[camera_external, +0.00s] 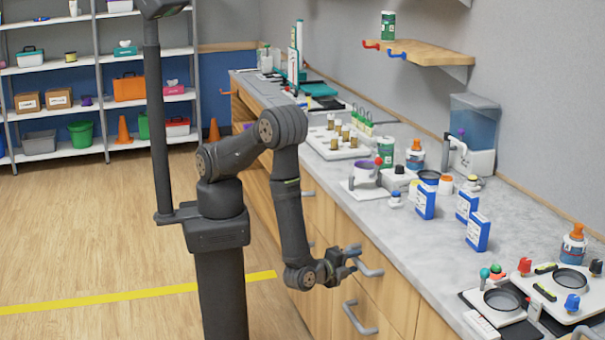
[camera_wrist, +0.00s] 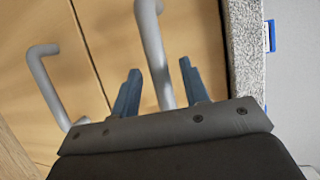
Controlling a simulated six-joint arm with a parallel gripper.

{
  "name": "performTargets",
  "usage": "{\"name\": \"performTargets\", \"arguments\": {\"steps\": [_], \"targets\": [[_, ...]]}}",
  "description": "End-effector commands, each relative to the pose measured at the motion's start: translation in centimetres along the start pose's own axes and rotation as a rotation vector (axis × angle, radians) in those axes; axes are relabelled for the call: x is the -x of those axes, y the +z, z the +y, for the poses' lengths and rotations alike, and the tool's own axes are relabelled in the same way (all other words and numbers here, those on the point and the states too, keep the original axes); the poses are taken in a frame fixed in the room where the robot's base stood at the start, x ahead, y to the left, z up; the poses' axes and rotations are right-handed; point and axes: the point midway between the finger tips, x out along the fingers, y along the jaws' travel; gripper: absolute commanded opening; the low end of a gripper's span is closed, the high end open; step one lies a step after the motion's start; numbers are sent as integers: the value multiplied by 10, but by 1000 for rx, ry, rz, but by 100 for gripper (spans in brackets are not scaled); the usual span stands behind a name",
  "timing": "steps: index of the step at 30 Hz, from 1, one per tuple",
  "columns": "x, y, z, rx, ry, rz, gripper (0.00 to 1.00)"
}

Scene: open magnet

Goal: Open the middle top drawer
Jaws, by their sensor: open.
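My gripper (camera_external: 350,257) is at the wooden drawer fronts (camera_external: 388,297) under the counter, beside a grey top drawer handle (camera_external: 371,271). In the wrist view, my gripper's two blue-grey fingers (camera_wrist: 157,68) are apart. The bar of the top handle (camera_wrist: 151,35) runs between them in the picture. I cannot tell whether either finger touches it. A lower drawer's handle (camera_wrist: 42,78) shows to the left in the wrist view, and also below my gripper in the external view (camera_external: 357,320). The drawer fronts by my gripper look closed. My gripper hides part of the top handle.
The grey countertop (camera_external: 400,245) overhangs the drawers; its speckled edge (camera_wrist: 243,50) runs close along the right in the wrist view. Blue-and-white boxes (camera_external: 425,201), bottles and hotplates (camera_external: 570,281) stand on top. Wooden floor (camera_external: 90,240) left of the cabinets is clear.

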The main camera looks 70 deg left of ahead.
Motion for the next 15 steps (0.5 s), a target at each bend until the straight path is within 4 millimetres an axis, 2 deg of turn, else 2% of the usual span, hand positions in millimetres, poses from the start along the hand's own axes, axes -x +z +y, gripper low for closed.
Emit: {"name": "performTargets", "arguments": {"steps": [6,15], "targets": [[-18,0,0,0,1,0,41],[-20,0,0,0,1,0,41]]}}
